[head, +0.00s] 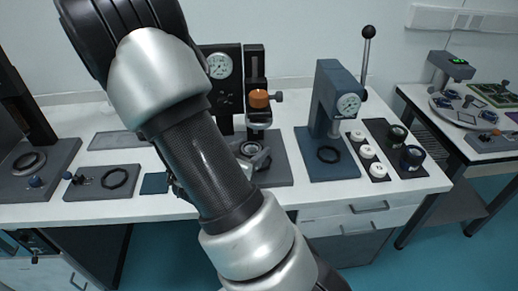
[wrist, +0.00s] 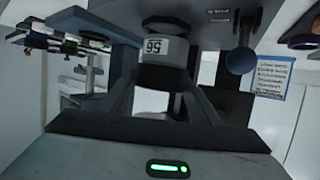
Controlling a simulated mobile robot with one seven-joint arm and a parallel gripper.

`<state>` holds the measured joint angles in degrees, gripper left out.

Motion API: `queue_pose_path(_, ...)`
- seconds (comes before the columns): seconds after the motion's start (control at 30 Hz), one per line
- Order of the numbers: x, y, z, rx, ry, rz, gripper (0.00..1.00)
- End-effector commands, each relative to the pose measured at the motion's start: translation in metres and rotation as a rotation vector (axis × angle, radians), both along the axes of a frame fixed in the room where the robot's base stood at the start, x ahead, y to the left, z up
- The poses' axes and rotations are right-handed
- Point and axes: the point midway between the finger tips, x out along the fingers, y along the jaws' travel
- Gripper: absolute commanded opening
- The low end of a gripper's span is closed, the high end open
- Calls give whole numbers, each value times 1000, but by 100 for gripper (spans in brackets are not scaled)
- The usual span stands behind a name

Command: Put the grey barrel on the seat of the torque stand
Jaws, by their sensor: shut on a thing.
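In the wrist view my gripper (wrist: 162,88) is shut on a dark grey barrel (wrist: 165,76) with a white number label. The barrel is between the two fingers, and a grey surface is behind it; I cannot tell whether they touch. In the head view my arm crosses the middle and hides the gripper and barrel.
A blue-grey press (head: 335,110) with a gauge and ball-topped lever stands to the right. Another table (head: 450,120) stands far right.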

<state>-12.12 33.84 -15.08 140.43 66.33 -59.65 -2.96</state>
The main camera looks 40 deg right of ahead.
Motion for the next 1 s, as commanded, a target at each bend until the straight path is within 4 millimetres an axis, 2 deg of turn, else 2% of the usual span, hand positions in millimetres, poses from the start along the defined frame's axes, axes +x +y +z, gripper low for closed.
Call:
queue_pose_path(0.03,5,-13,0,-1,-2,-6,26)
queue_pose_path(0.1,11,-27,1,-2,-2,-3,26)
queue_pose_path(0.3,22,-47,1,-2,-1,0,26)
queue_pose_path(0.43,23,-48,-8,-2,1,1,26)
queue_pose_path(0.63,22,-48,-35,-1,3,1,26)
queue_pose_path(1.0,23,-47,-39,0,-2,1,26)
